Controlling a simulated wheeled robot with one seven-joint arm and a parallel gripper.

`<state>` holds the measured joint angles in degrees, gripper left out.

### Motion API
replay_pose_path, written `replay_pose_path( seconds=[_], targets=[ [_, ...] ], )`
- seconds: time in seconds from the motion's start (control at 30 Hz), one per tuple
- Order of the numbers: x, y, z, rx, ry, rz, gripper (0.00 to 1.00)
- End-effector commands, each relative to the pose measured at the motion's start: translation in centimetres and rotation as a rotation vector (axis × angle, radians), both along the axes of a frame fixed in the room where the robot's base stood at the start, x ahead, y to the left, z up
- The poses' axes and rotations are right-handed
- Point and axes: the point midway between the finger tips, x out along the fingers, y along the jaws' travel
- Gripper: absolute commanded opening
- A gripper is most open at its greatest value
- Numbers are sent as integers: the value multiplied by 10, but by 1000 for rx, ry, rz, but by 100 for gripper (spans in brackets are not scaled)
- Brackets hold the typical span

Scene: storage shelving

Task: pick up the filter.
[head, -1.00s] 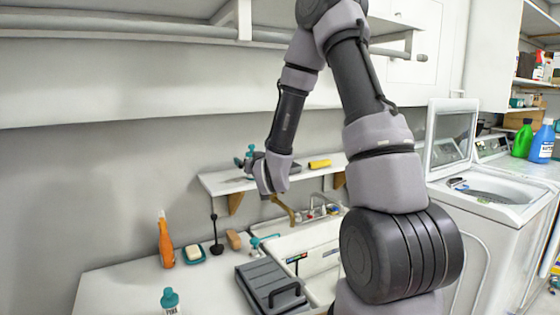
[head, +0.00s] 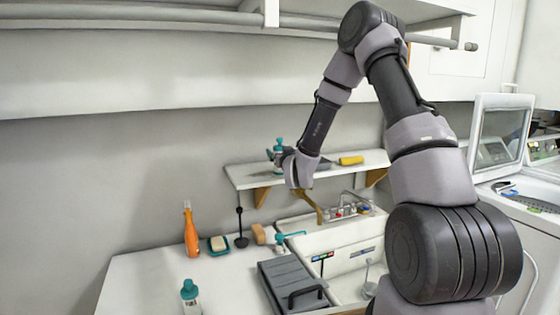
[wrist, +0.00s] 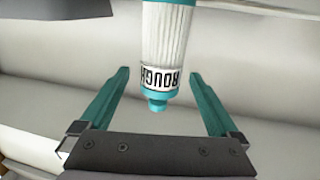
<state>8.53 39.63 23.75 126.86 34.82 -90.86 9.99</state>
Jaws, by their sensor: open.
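The filter (wrist: 166,45) is a white ribbed cylinder with teal ends and a dark label reading ROUGH, upside down in the wrist view. Its lower end lies between the two teal fingers of my gripper (wrist: 158,73), with a visible gap on each side. My gripper is open and does not hold it. In the head view my gripper (head: 279,157) is at the left part of the wall shelf (head: 240,178). A teal-topped item that looks like the filter (head: 279,144) shows there, partly hidden by my gripper.
A yellow roll (head: 351,160) lies on the shelf to the right. A washer stands at right.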

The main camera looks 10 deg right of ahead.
Motion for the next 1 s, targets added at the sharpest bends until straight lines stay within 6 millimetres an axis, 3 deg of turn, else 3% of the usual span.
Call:
replay_pose_path(
  seconds=[0.13,0.4,0.47,0.67,1.0],
  targets=[
    [17,0,1,0,-2,-1,97],
    [20,1,0,0,0,0,97],
    [20,1,0,0,0,0,78],
    [20,1,0,0,0,0,1],
    [20,1,5,0,-3,1,0]
  ],
)
